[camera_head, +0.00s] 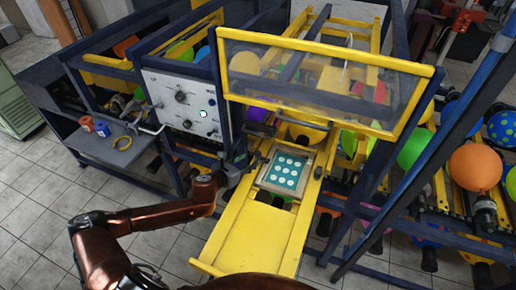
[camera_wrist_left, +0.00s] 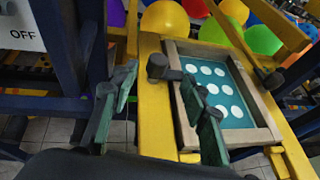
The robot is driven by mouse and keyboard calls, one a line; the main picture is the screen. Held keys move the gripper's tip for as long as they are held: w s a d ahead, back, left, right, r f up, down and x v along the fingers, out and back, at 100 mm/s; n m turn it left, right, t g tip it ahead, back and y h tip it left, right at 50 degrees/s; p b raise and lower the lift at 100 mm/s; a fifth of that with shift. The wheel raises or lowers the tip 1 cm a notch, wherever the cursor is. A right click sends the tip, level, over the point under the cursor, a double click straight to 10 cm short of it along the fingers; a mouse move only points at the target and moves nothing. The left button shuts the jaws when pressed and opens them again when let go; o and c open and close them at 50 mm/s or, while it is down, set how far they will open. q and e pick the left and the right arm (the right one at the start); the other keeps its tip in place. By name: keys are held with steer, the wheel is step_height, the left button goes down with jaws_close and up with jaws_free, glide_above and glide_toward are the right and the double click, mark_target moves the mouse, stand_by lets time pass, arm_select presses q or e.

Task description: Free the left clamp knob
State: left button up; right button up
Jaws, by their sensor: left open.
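The left clamp knob (camera_wrist_left: 157,66) is a dark cylinder with a short bar, on the yellow rail at the left edge of the wooden-framed printing screen (camera_wrist_left: 268,119). The screen is teal with white dots and also shows in the head view (camera_head: 288,172). My left gripper (camera_head: 240,162) is open beside the left rail. In the left wrist view its two green-grey fingers (camera_wrist_left: 160,80) stand apart, with the knob seen between their tips. I cannot tell whether they touch it. The right clamp knob (camera_wrist_left: 274,82) is dark, at the frame's other side. My right gripper is not in view.
A yellow tray (camera_head: 250,235) extends toward me. A clear yellow-framed guard (camera_head: 320,80) hangs above and behind the screen. A white control panel (camera_head: 185,105) and blue posts stand close left of the gripper. Balloons (camera_head: 475,167) fill the right side.

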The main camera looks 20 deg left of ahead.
mark_target(256, 155)
arm_select(q)
steer(key=p+x, duration=0.1)
steer(key=x, duration=0.4)
steer(key=shift+w+a, duration=0.1)
steer(key=shift+w, duration=0.05)
steer(key=shift+x, duration=0.9)
steer(key=shift+w, duration=0.1)
steer(key=c, duration=0.9)
jaws_close()
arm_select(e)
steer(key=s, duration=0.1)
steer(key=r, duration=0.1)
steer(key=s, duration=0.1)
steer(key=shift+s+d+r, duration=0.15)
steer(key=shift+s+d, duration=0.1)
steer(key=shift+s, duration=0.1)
